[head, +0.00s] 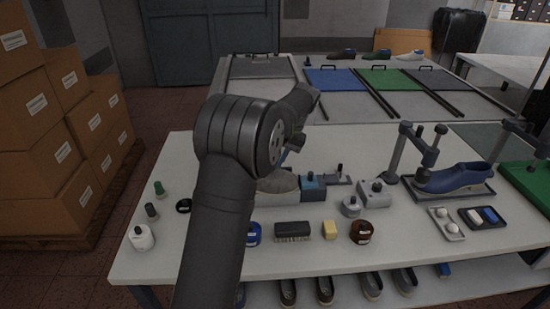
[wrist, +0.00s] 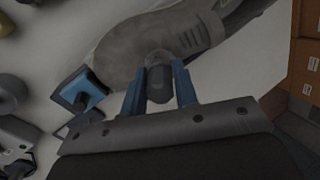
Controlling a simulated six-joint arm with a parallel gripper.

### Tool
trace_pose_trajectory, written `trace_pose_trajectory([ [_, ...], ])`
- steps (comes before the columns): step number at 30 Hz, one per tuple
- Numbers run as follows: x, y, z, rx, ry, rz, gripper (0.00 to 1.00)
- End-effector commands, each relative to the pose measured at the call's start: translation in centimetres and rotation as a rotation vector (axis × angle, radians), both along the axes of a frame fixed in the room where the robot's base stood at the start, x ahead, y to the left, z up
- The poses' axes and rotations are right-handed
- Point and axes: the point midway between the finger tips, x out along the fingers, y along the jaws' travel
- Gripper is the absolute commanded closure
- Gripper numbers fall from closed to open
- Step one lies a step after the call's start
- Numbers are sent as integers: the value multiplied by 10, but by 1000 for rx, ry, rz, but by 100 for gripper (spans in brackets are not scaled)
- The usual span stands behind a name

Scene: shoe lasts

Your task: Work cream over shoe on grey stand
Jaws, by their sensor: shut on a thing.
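My gripper (wrist: 160,88), with blue fingers, is shut on a dark knobbed tool (wrist: 158,92) in the wrist view. The tool is over a grey shoe (wrist: 135,45); I cannot tell whether they touch. In the head view my arm hides most of the grey shoe (head: 278,182) and its stand. A blue shoe (head: 458,176) sits on a dark grey stand (head: 407,185) at the right, under a clamp post. No cream can be made out on either shoe.
Beside the grey shoe is a blue block with a black knob (head: 312,188). A green stand (head: 528,180) is at far right.

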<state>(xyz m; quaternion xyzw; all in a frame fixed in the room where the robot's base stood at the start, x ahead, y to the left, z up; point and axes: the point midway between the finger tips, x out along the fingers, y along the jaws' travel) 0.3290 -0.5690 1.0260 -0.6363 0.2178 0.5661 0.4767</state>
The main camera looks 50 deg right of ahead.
Motion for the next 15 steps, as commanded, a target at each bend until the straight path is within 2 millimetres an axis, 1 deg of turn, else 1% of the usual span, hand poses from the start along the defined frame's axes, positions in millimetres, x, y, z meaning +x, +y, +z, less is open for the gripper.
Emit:
trace_pose_trajectory([
  [3,5,5,2,1,0,1,96],
  [15,17,17,9,0,-1,1,96],
])
